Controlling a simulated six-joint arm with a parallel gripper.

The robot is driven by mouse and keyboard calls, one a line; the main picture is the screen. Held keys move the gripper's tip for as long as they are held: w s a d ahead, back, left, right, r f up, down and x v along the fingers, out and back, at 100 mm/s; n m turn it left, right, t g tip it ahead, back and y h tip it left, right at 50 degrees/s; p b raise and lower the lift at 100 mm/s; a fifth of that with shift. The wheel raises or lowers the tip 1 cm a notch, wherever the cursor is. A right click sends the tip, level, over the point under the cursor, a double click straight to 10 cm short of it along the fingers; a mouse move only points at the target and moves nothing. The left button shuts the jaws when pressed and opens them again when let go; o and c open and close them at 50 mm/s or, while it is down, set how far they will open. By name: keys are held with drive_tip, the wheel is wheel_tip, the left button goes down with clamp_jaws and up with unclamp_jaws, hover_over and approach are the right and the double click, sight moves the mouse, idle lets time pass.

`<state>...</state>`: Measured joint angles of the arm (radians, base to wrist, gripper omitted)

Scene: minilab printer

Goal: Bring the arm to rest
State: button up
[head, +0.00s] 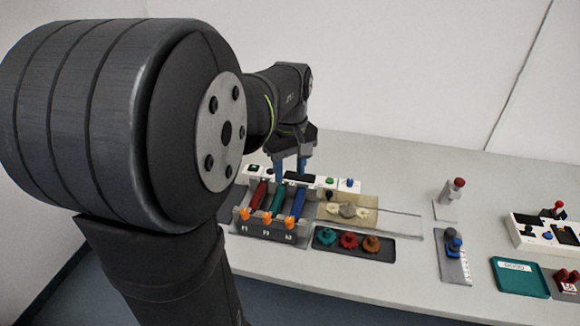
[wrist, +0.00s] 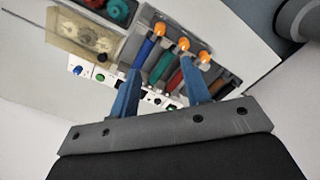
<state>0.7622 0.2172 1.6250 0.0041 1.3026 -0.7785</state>
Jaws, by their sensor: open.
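My gripper (head: 291,168) is in the head view, above the back of a rack (head: 266,232) that holds red, green and blue tubes with orange ends. Its two blue fingers point down and stand apart with nothing visible between them. In the wrist view my gripper (wrist: 158,90) shows the same two blue fingers apart, with the rack (wrist: 215,62) beyond them. I cannot tell how high the fingertips are above the rack or the panel behind it. My dark arm fills much of the left of the head view.
A button panel (head: 330,181) stands behind the rack. A tan plate (head: 365,203) and a dark tray (head: 325,243) with teal, red and orange knobs lie to the right. Further right are a red-knobbed post (head: 458,184), a blue-topped device (head: 453,240), a control box (head: 540,230) and a green tray (head: 520,282).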

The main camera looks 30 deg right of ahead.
sight(290, 220)
drive_tip(key=shift+r, duration=0.25)
drive_tip(key=shift+f, duration=0.15)
wheel_tip(290, 220, down, 17)
drive_tip(key=shift+f, duration=0.15)
idle(0.7)
